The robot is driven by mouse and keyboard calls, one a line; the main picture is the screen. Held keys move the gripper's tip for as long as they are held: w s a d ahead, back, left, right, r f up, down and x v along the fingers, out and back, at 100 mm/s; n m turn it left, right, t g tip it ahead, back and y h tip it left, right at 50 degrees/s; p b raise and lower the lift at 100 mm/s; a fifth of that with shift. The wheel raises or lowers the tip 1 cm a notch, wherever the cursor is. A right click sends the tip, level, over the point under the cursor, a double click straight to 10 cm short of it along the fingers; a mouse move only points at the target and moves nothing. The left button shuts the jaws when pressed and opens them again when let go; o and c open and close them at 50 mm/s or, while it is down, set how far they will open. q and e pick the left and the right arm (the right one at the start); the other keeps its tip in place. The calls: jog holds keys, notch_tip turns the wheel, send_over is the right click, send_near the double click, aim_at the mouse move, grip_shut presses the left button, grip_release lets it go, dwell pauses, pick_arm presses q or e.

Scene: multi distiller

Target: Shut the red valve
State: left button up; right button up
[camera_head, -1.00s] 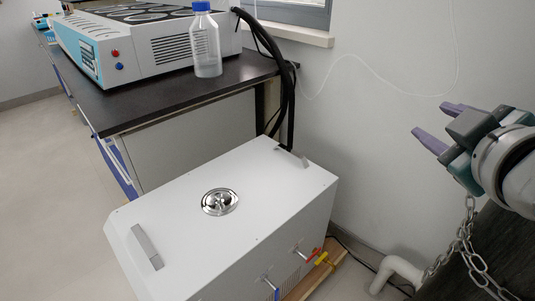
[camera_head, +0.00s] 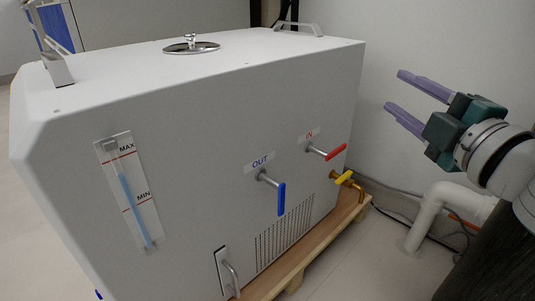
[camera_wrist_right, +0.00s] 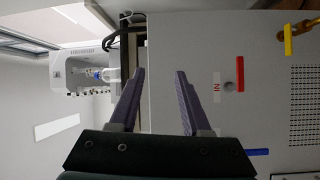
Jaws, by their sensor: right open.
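The red valve (camera_head: 331,151) is a red lever on a short metal stem on the front of the white box-shaped unit (camera_head: 200,100), below the IN label. Its lever points sideways and slightly up to the right. It also shows in the right wrist view (camera_wrist_right: 240,73), to the right of my fingers. My right gripper (camera_head: 411,101) is open and empty, to the right of the unit and apart from the valve. Its two purple fingers show in the right wrist view (camera_wrist_right: 160,85). My left gripper is not in view.
A blue valve (camera_head: 281,197) under the OUT label hangs downward. A yellow valve (camera_head: 344,178) sits on a brass fitting, low and right of the red one. The unit stands on a wooden pallet (camera_head: 300,262). White pipe (camera_head: 432,212) and a wall lie to the right.

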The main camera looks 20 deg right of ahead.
aim_at(342, 150)
notch_tip(342, 150, down, 15)
jog(key=a+n+y+b, duration=0.1)
jog(key=n+y+b, duration=0.2)
jog(key=b, duration=0.7)
jog(key=w+b, duration=0.1)
jog(key=w, duration=0.4)
jog(key=w+b, duration=0.1)
jog(key=w, duration=0.5)
jog(key=shift+r, duration=0.2)
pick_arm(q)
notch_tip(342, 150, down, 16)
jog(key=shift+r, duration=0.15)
pick_arm(e)
jog(key=shift+c, duration=0.3)
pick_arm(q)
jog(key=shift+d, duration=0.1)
pick_arm(e)
grip_shut()
